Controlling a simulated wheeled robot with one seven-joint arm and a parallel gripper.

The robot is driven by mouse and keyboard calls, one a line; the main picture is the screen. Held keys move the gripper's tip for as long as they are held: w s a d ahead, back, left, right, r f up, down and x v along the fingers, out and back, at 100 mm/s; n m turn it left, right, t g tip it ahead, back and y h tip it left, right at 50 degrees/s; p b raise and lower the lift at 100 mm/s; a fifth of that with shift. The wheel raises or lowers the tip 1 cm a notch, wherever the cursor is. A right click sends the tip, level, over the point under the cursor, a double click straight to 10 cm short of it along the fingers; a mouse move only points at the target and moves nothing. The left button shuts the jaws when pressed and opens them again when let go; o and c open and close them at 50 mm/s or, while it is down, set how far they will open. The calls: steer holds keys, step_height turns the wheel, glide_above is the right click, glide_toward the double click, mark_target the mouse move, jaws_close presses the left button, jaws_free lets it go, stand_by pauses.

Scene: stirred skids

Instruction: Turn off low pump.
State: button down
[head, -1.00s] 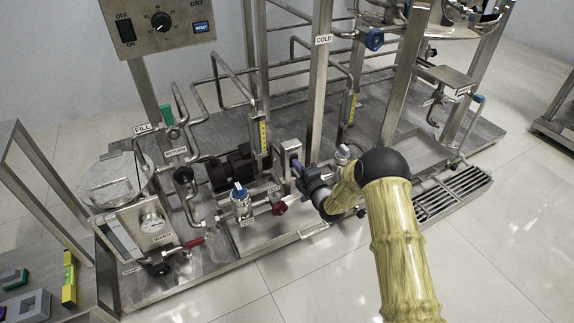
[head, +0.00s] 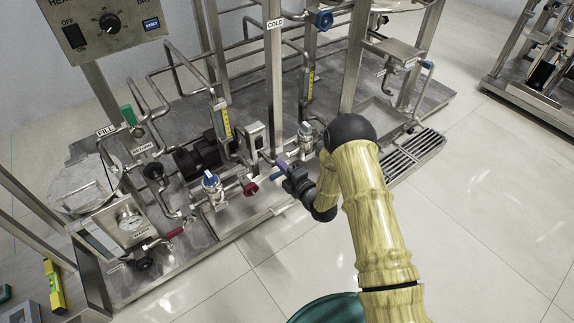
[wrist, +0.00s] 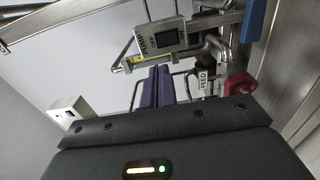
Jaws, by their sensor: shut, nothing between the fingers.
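The small grey pump box (head: 256,138) stands on a post beside the dark pump motor (head: 198,158) low on the skid. In the wrist view the pump box (wrist: 160,38) shows a "PUMP" label and a dark rocker or panel; I cannot read its setting. My gripper (head: 282,160) is just right of and in front of the box, apart from it in the head view. Its purple fingers (wrist: 165,87) are shut together and empty, and point towards the box in the wrist view.
A red knob (head: 250,188) and a blue handle (head: 277,176) are close to my gripper. A blue-topped valve (head: 211,182) stands left. The upright "COLD" post (head: 274,90) rises behind. Clear floor (head: 270,270) lies in front of the skid.

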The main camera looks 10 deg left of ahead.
steer(key=v, duration=0.2)
steer(key=shift+s+d+r+p, duration=0.1)
steer(key=shift+s+d+p, duration=0.1)
steer(key=shift+d+p, duration=0.15)
steer(key=shift+d, duration=0.15)
